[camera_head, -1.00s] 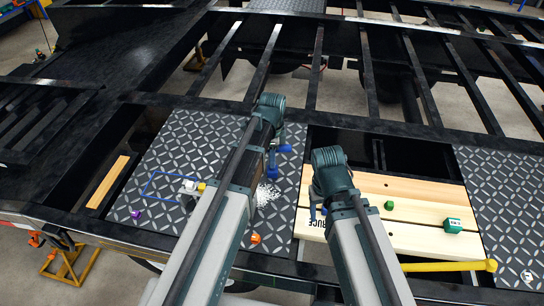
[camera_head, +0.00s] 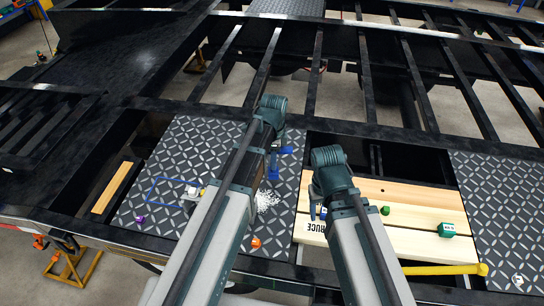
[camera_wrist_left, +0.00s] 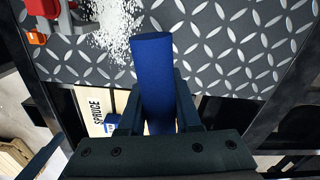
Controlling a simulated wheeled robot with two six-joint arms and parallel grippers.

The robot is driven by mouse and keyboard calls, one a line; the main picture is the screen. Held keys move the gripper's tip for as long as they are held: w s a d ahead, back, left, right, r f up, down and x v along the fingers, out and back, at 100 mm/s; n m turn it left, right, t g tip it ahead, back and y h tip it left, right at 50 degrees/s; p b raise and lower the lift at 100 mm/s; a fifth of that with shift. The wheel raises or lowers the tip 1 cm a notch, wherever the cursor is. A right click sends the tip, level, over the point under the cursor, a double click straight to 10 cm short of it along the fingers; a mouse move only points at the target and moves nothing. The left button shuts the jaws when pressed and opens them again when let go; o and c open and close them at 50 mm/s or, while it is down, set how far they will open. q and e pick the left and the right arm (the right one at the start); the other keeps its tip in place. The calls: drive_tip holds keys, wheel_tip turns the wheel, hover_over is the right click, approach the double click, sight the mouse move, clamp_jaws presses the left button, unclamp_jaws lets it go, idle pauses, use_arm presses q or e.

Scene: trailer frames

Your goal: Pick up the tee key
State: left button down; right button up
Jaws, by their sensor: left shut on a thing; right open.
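The blue tee key (camera_head: 274,170) is in my left gripper, over the diamond-plate deck panel; only short blue parts of it show in the head view. In the left wrist view its thick blue round bar (camera_wrist_left: 154,72) stands out between the fingers of my left gripper (camera_wrist_left: 157,104), which is shut on it. The rest of the key is hidden by the gripper. My left gripper also shows in the head view (camera_head: 272,160). My right gripper (camera_head: 318,213) is open and empty, over the left end of the planks.
White granules (camera_head: 266,200) and an orange piece (camera_head: 256,243) lie on the diamond plate (camera_head: 190,150). A purple piece (camera_head: 139,219) lies further left. Wooden planks (camera_head: 420,215) carry a green nut (camera_head: 386,210) and green box (camera_head: 446,230). A yellow bar (camera_head: 440,269) lies in front. Open frame gaps lie behind.

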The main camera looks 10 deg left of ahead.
use_arm(q)
drive_tip(key=s+d+r+p, duration=0.1)
drive_tip(key=s+d, duration=0.6)
drive_tip(key=s, duration=0.6)
drive_tip(key=shift+d, duration=0.3)
